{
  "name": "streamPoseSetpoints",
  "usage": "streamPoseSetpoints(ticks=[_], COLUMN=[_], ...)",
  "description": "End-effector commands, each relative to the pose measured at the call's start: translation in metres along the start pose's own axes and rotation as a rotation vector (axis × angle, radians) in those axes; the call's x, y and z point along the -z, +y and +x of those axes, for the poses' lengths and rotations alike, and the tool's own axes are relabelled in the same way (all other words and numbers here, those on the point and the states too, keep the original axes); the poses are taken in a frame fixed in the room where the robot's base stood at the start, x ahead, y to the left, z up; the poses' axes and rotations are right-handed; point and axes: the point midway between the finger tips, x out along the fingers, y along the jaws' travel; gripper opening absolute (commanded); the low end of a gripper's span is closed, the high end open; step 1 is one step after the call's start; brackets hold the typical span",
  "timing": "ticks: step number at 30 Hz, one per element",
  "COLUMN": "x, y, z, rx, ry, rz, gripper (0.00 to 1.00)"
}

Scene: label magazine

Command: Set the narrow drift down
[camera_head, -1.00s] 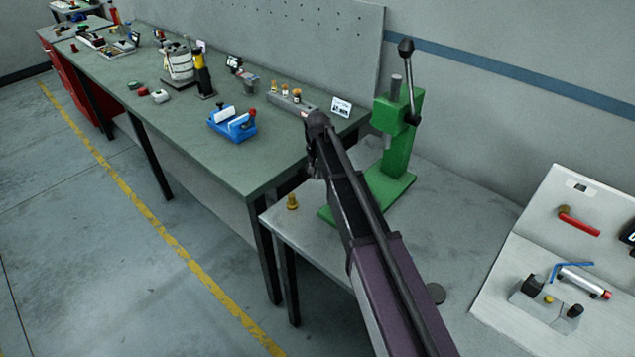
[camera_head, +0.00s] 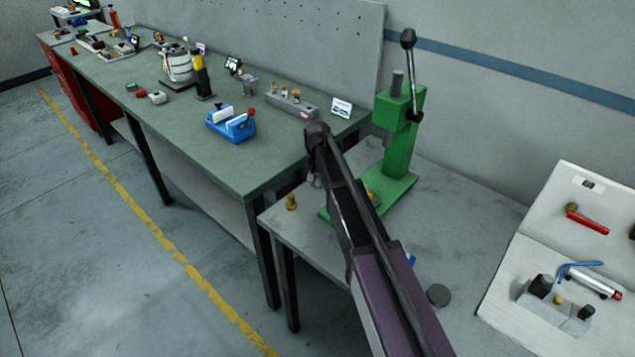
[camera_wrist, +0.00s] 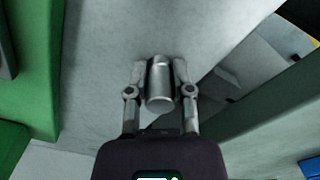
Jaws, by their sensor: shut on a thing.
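In the wrist view a short grey metal cylinder, which looks like the narrow drift (camera_wrist: 160,84), is between the two fingers of my gripper (camera_wrist: 160,88). The fingers are shut on its sides. A pale grey bench surface lies behind it, and I cannot tell whether the drift touches it.
A green press (camera_head: 398,150) stands on the grey bench (camera_head: 460,220), close to my arm. A brass piece (camera_head: 291,203) stands near the bench's left edge. A dark disc (camera_head: 438,295) lies right of my arm. A pale board with tools (camera_head: 500,270) is at the right.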

Motion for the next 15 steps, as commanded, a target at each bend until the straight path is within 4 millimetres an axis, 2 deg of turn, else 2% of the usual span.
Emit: streamPoseSetpoints(ticks=[1,4,15], x=[0.0,-0.0001,0.0], y=[-0.0001,-0.0001,-0.0001], z=[0.001,0.0005,0.0003], rx=[0.0,0.0,0.0], ry=[0.0,0.0,0.0], rz=[0.0,0.0,0.0], gripper=[0.35,0.64,0.64])
